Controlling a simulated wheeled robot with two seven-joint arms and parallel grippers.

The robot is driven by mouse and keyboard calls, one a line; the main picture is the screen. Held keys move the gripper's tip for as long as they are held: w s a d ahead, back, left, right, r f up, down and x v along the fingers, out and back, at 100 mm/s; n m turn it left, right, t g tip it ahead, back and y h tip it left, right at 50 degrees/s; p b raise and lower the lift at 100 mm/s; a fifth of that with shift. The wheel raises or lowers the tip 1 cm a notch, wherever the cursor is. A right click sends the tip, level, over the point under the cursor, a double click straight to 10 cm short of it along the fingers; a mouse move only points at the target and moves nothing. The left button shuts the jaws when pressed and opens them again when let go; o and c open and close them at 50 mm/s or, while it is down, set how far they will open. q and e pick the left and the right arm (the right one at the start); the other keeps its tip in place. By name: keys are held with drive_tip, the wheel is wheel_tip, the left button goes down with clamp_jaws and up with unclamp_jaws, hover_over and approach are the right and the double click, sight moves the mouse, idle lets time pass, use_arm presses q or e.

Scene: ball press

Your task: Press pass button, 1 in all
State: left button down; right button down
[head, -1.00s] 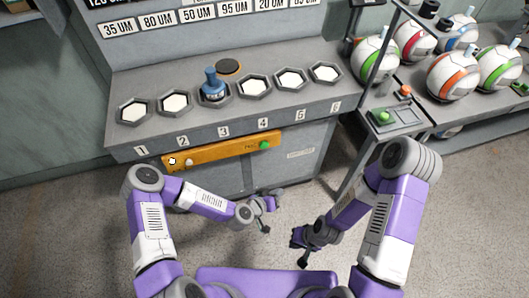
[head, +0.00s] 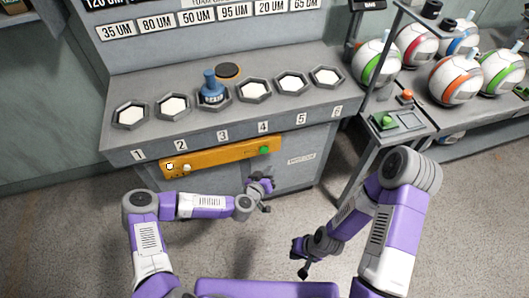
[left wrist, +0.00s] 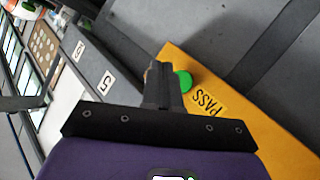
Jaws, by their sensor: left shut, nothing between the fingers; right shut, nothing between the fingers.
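The pass button is a round green button (head: 264,150) at the right end of an orange panel (head: 215,160) on the front of the grey bench. In the left wrist view the green button (left wrist: 183,80) shows beside the word PASS, partly behind my fingers. My left gripper (head: 268,197) is shut and empty, below the green button in the head view. In the left wrist view its shut fingers (left wrist: 158,72) point toward the panel; I cannot tell if they touch the button. My right gripper (head: 301,262) is shut and empty, low over the floor.
The bench top (head: 295,105) has several hexagonal sockets, and a blue-topped tool (head: 211,88) stands in socket 3. A small stand (head: 408,120) with another green button (head: 384,120) is to the right. Several balls (head: 455,80) lie on the right rack.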

use_arm(q)
drive_tip(key=shift+w+a+b, duration=0.25)
drive_tip(key=shift+w, duration=0.6)
drive_tip(key=shift+w+a+b, duration=0.2)
drive_tip(key=shift+w+a, duration=0.1)
drive_tip(key=shift+w, duration=0.55)
drive_tip(key=shift+w+a+b, duration=0.25)
drive_tip(key=shift+w, duration=0.6)
drive_tip(key=shift+w+a, duration=0.15)
drive_tip(key=shift+w, duration=0.25)
drive_tip(key=shift+w+a+b, duration=0.15)
drive_tip(key=shift+w+b, duration=0.3)
idle(0.6)
idle(0.3)
drive_tip(key=shift+s+d+p, duration=0.3)
drive_tip(key=shift+s, duration=0.55)
drive_tip(key=shift+s+d+p, duration=0.25)
drive_tip(key=shift+s, duration=0.55)
drive_tip(key=shift+s+d+p, duration=0.25)
drive_tip(key=shift+s, duration=0.55)
drive_tip(key=shift+s+d+p, duration=0.25)
drive_tip(key=shift+s, duration=0.55)
